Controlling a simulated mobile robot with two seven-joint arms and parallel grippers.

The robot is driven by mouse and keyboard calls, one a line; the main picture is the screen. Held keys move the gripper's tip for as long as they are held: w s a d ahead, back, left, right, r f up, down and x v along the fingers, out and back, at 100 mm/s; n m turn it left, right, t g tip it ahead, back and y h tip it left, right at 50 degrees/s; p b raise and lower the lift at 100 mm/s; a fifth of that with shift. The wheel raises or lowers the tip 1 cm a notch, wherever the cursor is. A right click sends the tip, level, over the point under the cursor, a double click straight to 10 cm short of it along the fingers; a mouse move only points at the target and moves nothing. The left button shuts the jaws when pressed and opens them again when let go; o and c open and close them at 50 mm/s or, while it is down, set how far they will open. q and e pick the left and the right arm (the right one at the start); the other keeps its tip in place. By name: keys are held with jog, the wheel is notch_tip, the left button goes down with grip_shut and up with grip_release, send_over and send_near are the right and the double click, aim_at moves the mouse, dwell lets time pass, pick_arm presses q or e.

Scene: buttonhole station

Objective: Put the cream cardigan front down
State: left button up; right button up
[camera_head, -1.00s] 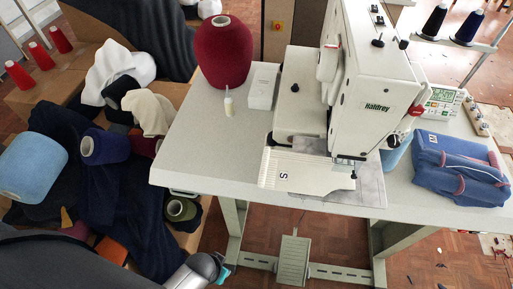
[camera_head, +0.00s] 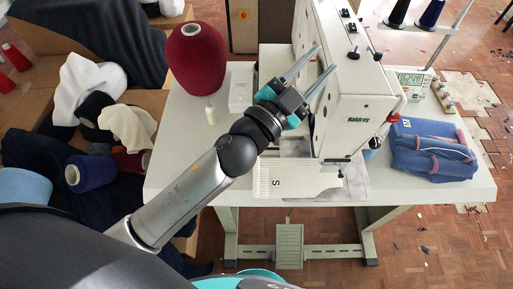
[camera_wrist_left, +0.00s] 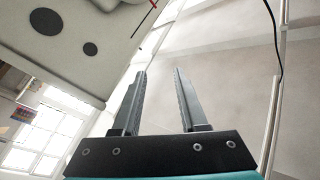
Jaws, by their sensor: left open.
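My left gripper (camera_head: 326,58) is raised in front of the sewing machine (camera_head: 345,95), with its two fingers apart and nothing between them. In the left wrist view the open fingers (camera_wrist_left: 159,72) point up towards the wall and ceiling, with no cloth in them. No piece is clearly recognisable as the cardigan front. A cream cloth (camera_head: 128,126) lies crumpled on the heap at the left, beside a whiter one (camera_head: 90,82). A flat grey piece (camera_head: 356,180) lies by the machine's front plate. My right gripper is not in view.
A dark red yarn cone (camera_head: 197,60) and a small bottle (camera_head: 210,112) stand on the pale worktable (camera_head: 175,170). Folded blue garments (camera_head: 432,150) lie at its right. Yarn cones (camera_head: 92,172) and dark cloth fill the left. A pedal (camera_head: 289,246) is below.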

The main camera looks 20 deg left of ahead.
pick_arm(q)
jog(key=s+d+r+m+g+h, duration=0.3)
jog(key=s+d+m+g+h, duration=0.55)
jog(key=m, duration=0.45)
jog(key=s+d+f+m+g, duration=0.35)
jog(key=d+m+g, duration=0.2)
jog(key=g, duration=0.25)
jog(key=m+g+y, duration=0.2)
jog(key=y, duration=1.6)
send_over(256, 174)
notch_tip(256, 174, down, 19)
notch_tip(256, 174, down, 7)
jog(key=b, duration=0.4)
jog(key=shift+b, duration=0.4)
jog(key=shift+r, duration=0.1)
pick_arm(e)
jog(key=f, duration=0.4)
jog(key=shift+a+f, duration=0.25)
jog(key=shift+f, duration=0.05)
